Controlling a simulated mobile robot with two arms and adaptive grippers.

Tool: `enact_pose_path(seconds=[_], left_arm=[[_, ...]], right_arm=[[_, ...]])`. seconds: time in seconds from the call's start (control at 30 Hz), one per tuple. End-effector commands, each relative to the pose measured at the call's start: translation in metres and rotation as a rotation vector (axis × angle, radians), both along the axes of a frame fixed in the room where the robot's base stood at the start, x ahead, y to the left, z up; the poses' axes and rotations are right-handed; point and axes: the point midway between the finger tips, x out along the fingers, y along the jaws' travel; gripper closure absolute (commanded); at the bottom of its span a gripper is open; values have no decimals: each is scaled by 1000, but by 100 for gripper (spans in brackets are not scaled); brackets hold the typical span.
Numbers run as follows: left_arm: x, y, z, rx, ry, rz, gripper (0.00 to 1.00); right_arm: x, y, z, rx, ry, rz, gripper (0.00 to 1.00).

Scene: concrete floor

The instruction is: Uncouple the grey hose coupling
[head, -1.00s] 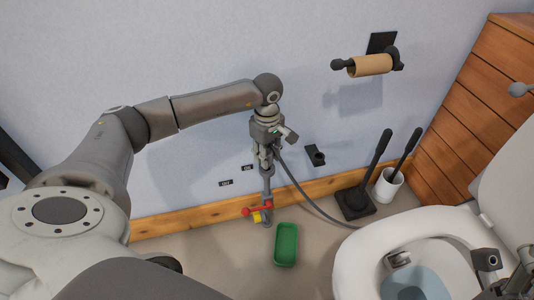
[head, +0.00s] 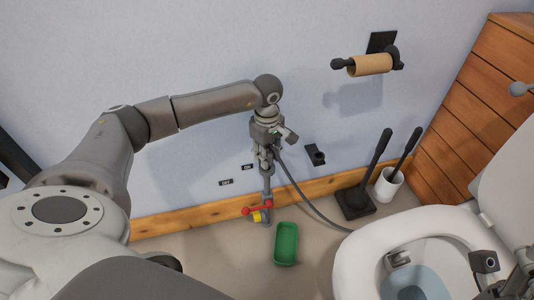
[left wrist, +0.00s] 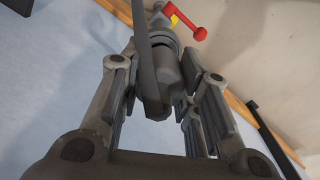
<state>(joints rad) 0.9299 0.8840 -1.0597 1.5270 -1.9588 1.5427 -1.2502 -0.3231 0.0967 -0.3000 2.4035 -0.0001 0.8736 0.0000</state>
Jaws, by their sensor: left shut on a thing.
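The grey hose coupling (left wrist: 168,72) shows between the fingers in the left wrist view, on the upright pipe at the wall. My left gripper (head: 264,160) is shut on it and hides most of it in the head view. The dark grey hose (head: 308,203) leaves the gripper area and curves down right behind the toilet. Below the coupling, the pipe (head: 266,185) carries a valve with a red handle (head: 258,209) and a yellow part (head: 257,217); the red handle also shows in the left wrist view (left wrist: 189,25). My right gripper (head: 490,265) is partly in view over the toilet, its jaw state unclear.
A green tray (head: 277,243) lies on the floor just right of the valve. The toilet (head: 350,258) fills the lower right. A plunger (head: 358,200), a brush in a white holder (head: 388,188) and a wooden cabinet (head: 470,105) stand farther right. A paper roll (head: 371,65) hangs above.

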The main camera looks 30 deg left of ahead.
Motion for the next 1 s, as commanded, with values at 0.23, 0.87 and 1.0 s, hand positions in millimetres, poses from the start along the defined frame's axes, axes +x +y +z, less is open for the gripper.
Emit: enact_pose_path(seconds=[0.23, 0.87, 1.0], left_arm=[[0, 0, -7, 0, 0, 0, 100], [0, 0, -23, 0, 1, -1, 100], [0, 0, -24, 0, 0, -1, 66]], right_arm=[[0, 0, 6, -2, -35, 0, 45], [3, 1, 9, -1, -62, -2, 45], [3, 1, 12, 1, -70, -4, 45]])
